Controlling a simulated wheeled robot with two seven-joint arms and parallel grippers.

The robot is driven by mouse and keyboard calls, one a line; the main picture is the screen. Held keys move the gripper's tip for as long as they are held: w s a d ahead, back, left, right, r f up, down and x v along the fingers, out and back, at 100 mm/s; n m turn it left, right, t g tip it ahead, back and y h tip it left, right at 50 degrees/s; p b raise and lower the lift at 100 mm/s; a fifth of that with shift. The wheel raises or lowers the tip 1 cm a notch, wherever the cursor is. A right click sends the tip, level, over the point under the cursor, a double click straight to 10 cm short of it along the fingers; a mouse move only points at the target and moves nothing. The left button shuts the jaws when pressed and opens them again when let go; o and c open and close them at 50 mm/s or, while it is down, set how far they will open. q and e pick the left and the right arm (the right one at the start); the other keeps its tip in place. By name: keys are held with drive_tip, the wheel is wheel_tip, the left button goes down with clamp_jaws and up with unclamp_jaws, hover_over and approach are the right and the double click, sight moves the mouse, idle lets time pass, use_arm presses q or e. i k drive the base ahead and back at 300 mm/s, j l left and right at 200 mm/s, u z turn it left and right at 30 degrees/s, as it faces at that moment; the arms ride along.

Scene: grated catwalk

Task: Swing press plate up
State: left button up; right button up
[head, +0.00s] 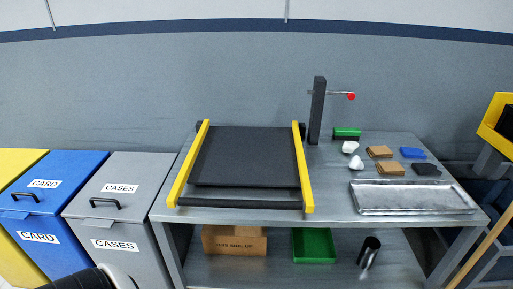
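A flat dark plate (246,157) lies between two yellow side rails on the grey metal bench, with a black bar along its near edge. I cannot tell if this is the press plate. To its right stands a black upright post (318,110) with a thin metal lever ending in a red knob (351,96). A green and black block (346,134) sits beside the foot of the post. Neither of my grippers is in view. Only a white and black part of my own arm shows at the bottom left, well apart from the bench.
A shallow metal tray (415,211) lies at the bench's right front. Behind it are brown blocks, white lumps, a blue block (412,153) and a dark piece. The lower shelf holds a carton (234,240), green tray (314,260) and dark cylinder (369,250). Lidded bins (120,172) stand left.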

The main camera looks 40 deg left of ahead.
sight(227, 156)
drive_tip(key=u, duration=1.45)
